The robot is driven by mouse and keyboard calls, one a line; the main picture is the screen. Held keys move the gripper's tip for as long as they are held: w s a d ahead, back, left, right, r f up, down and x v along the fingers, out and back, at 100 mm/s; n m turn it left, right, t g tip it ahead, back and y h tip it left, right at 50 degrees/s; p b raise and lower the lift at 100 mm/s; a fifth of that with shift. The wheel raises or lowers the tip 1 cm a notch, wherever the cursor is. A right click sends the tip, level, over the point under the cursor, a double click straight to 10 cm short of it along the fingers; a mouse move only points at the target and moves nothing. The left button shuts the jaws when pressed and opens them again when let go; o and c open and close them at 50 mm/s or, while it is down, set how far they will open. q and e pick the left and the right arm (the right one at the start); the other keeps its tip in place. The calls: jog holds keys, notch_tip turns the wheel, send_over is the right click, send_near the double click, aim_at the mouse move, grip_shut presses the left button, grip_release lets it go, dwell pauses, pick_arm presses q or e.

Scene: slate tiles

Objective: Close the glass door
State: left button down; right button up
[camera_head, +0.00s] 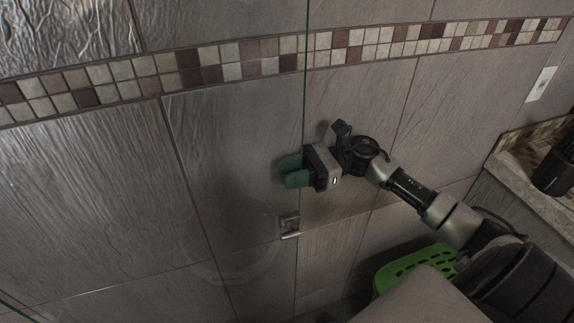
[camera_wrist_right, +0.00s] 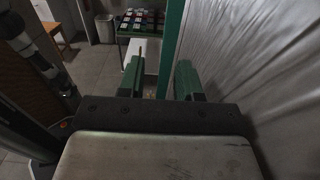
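The clear glass door shows in the head view mainly by its thin green vertical edge (camera_head: 304,90). A small metal handle (camera_head: 289,226) sits beside the lower part of that edge. My right gripper (camera_head: 290,171) reaches in from the right, above the handle, and its green fingers overlap the glass area just left of the edge. I cannot tell whether a finger touches the glass. My left gripper is out of view.
A tiled wall with a mosaic band (camera_head: 240,58) fills the back. A green perforated basket (camera_head: 410,266) stands low at the right. A counter (camera_head: 535,182) with a dark container (camera_head: 556,168) is at the far right. The wrist view shows a small table (camera_wrist_right: 142,22) and open floor beyond.

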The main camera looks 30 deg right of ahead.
jog(key=shift+w+a, duration=0.1)
jog(key=shift+a, duration=0.3)
jog(key=shift+c, duration=0.3)
grip_shut()
